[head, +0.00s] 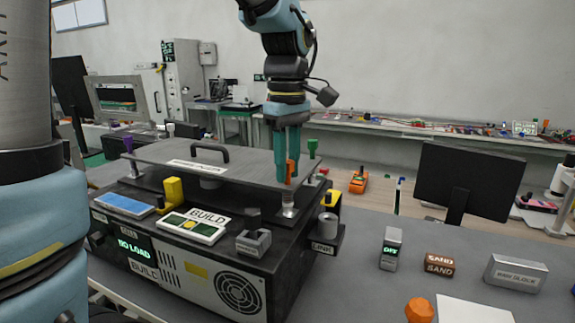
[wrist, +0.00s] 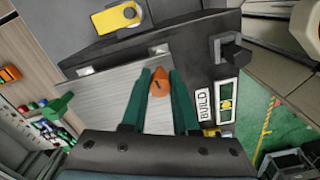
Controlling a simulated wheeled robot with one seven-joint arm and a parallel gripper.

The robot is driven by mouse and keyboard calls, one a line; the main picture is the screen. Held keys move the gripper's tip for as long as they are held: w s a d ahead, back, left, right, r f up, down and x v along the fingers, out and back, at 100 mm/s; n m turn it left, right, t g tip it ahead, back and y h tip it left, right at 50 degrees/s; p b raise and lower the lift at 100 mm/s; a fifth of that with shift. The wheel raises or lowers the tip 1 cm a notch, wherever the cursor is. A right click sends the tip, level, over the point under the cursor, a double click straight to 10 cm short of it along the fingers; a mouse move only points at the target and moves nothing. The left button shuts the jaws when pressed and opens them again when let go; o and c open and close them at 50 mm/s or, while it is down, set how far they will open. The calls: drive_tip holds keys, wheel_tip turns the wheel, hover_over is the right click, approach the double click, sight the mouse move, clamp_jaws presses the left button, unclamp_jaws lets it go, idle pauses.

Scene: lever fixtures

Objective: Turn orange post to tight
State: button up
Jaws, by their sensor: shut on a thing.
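The orange post (head: 290,172) stands at the front right corner of the grey plate (head: 160,150) on top of the dark machine. It is slim, with a silver collar (head: 289,205) below it. My gripper (head: 287,165) points down over it with its teal fingers on either side, shut on the post. In the wrist view the orange top of the post (wrist: 159,84) sits between the two green-teal fingers (wrist: 158,90). Its lower part is hidden there. I cannot read any tight mark near it.
Green (head: 312,148) and purple (head: 128,144) posts stand at other plate corners. A NO LOAD display (head: 134,248) is on the front. A monitor (head: 465,180) stands right.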

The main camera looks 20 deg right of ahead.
clamp_jaws()
drive_tip(key=shift+m, duration=0.3)
drive_tip(key=m+p, duration=0.1)
drive_tip(key=m, duration=0.3)
drive_tip(key=shift+r, duration=0.1)
drive_tip(key=m+p, duration=0.1)
drive_tip(key=m, duration=0.3)
drive_tip(key=shift+m, duration=0.4)
drive_tip(key=m+p, duration=0.1)
drive_tip(key=m, duration=0.4)
drive_tip(key=shift+m+p, duration=0.3)
drive_tip(key=shift+p, duration=0.1)
drive_tip(key=m+p, duration=0.1)
drive_tip(key=m, duration=0.3)
drive_tip(key=shift+m, duration=0.3)
